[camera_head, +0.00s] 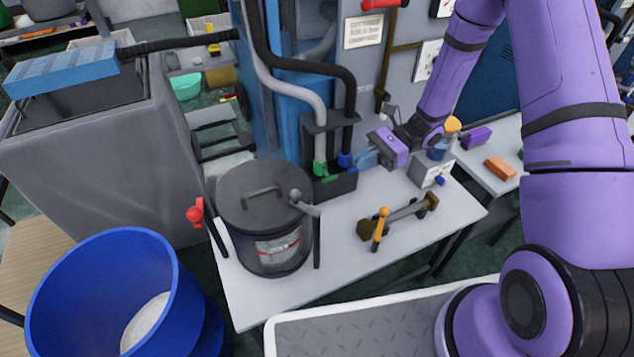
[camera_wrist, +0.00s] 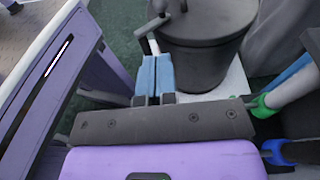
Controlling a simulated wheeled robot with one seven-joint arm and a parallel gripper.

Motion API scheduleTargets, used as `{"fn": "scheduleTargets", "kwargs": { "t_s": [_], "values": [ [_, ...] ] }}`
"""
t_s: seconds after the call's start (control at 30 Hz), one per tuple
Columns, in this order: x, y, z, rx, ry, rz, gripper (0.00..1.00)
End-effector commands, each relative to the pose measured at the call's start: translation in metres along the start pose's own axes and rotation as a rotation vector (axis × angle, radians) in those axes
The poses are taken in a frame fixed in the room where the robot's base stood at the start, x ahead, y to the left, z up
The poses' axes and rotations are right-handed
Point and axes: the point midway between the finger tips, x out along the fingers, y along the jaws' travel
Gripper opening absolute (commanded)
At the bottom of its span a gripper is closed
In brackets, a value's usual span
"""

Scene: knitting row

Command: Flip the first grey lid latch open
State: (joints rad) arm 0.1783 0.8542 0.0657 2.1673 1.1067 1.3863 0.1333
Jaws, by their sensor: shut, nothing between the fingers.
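A dark grey round pot (camera_head: 270,250) stands on the light table, its flat lid (camera_head: 245,185) on top with a bar handle. A grey latch (camera_head: 305,208) with a round knob lies at the lid's right edge, above a dark upright post. The latch also shows in the wrist view (camera_wrist: 152,25), left of the pot (camera_wrist: 200,65). My gripper (camera_head: 358,161) is shut and empty, behind and to the right of the pot, apart from the latch. Its blue fingers (camera_wrist: 155,62) point toward the latch side of the pot in the wrist view.
A red-knobbed lever (camera_head: 197,213) stands left of the pot. Hoses with green and blue ends (camera_head: 322,168) enter a dark box behind it. A brass-ended bar with an orange-topped lever (camera_head: 382,222) lies to the right. A blue bin (camera_head: 60,290) stands front left.

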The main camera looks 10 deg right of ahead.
Motion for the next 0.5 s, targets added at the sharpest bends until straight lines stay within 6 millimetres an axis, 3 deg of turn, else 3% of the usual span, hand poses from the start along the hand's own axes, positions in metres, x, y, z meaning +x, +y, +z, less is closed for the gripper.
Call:
{"fn": "scheduleTargets", "kwargs": {
  "t_s": [0.17, 0.5],
  "values": [
    [0.014, 0.000, 0.000, 0.000, 0.000, 0.003, 0.00],
    [0.076, 0.001, 0.000, 0.002, 0.000, 0.005, 0.00]
  ]
}}
